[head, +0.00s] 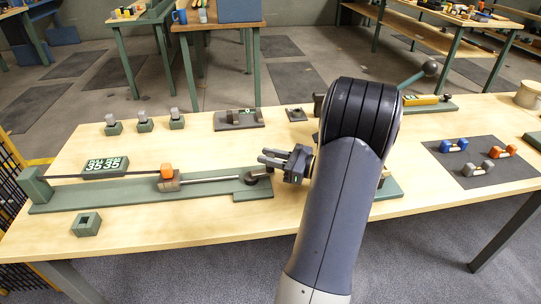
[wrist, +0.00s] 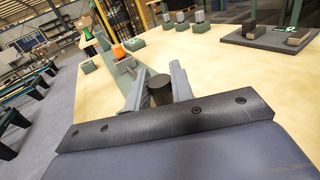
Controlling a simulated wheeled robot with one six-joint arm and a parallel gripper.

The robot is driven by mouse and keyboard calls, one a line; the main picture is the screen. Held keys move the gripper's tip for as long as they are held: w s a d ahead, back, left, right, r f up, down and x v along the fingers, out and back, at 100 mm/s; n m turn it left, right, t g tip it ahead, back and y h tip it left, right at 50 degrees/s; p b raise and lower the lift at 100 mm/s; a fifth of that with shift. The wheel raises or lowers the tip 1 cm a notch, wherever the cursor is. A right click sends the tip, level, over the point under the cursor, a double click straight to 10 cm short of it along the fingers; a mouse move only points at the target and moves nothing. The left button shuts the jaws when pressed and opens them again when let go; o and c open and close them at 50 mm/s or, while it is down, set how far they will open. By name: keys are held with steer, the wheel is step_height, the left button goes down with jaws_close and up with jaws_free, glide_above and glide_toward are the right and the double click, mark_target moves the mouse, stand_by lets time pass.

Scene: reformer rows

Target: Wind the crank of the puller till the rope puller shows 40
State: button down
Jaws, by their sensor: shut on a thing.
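The rope puller (head: 140,193) is a long green base on the left of the wooden table. My gripper (head: 280,160) is at the crank end. In the wrist view, my gripper (wrist: 156,80) is shut on the dark round crank handle (wrist: 160,92), which stands between the fingers. The orange block (wrist: 119,52) also shows there beyond the fingers.
Several small green blocks with grey pegs (head: 145,122) stand behind the puller. A grey tray (head: 239,120) lies behind the crank. A green socket block (head: 87,224) is in front. A dark mat (head: 482,162) with small dumbbells lies right of my arm.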

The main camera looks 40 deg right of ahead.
steer(key=c, duration=1.3)
jaws_free()
steer(key=shift+s, duration=0.1)
steer(key=v, duration=1)
steer(key=shift+s+d+f+p, duration=0.1)
steer(key=shift+s+d+p, duration=0.2)
steer(key=shift+p, duration=0.1)
steer(key=shift+a, duration=0.1)
steer(key=b+x, duration=0.1)
steer(key=x, duration=1)
steer(key=shift+s+m+t+h+b, duration=0.3)
steer(key=shift+m+h+b, duration=0.1)
steer(key=shift+h, duration=0.1)
